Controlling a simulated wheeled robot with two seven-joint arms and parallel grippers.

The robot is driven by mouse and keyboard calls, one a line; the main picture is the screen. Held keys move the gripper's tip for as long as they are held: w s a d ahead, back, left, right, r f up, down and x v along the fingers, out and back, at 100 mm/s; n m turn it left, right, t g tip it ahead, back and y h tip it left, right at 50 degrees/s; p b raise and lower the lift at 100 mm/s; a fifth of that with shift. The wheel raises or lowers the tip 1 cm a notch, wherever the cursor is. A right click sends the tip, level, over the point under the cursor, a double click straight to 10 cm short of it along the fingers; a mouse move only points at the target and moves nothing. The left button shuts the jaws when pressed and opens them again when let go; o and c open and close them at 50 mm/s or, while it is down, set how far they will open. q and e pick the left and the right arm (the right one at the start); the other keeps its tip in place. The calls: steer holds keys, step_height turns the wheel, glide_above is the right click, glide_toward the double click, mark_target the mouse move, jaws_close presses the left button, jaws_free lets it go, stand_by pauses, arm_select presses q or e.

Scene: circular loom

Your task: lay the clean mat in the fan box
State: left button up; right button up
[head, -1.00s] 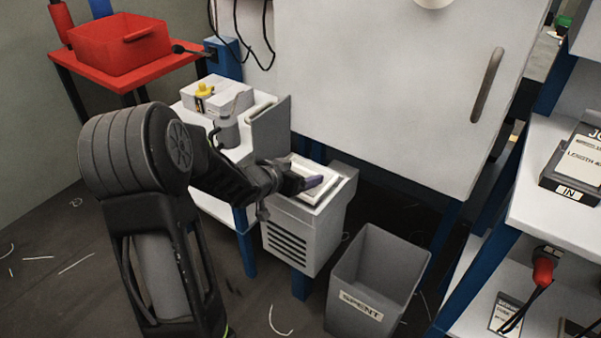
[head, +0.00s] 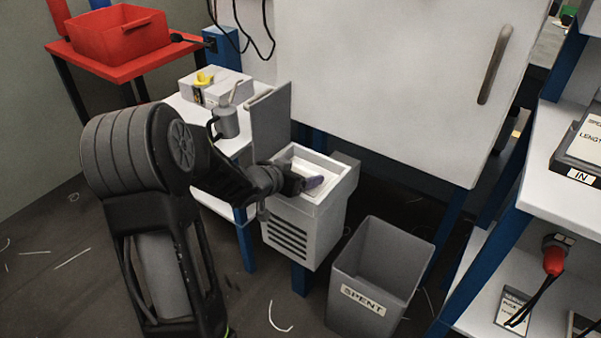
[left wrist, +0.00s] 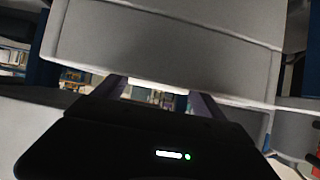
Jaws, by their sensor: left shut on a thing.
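The fan box (head: 328,226) is a pale grey box with dark slots in its front, open at the top, with a grey panel (head: 270,125) upright at its left. The clean mat (head: 312,168) is a pale, flat piece inside the box's rim; whether it lies flat on the bottom is not clear. My left gripper (head: 314,183) is at the box's opening, shut on the mat's near edge. In the left wrist view a white edge shows between the gripper's fingers (left wrist: 160,90), below a large grey surface. My right gripper is out of view.
A grey bin marked SPENT (head: 375,275) stands right of the box. A large white cabinet (head: 390,90) stands behind; a shelf (head: 540,190) is at right.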

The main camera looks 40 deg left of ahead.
arm_select(q)
steer(key=shift+f+b, duration=0.4)
steer(key=shift+f, duration=0.1)
steer(key=o, duration=2)
steer(key=shift+s+r, duration=0.15)
steer(key=shift+s, duration=0.05)
steer(key=p+v, duration=0.2)
steer(key=v, duration=0.4)
steer(key=shift+s+r+p, duration=0.15)
steer(key=shift+p, duration=0.2)
steer(key=shift+s+r, duration=0.1)
steer(key=shift+s, duration=0.4)
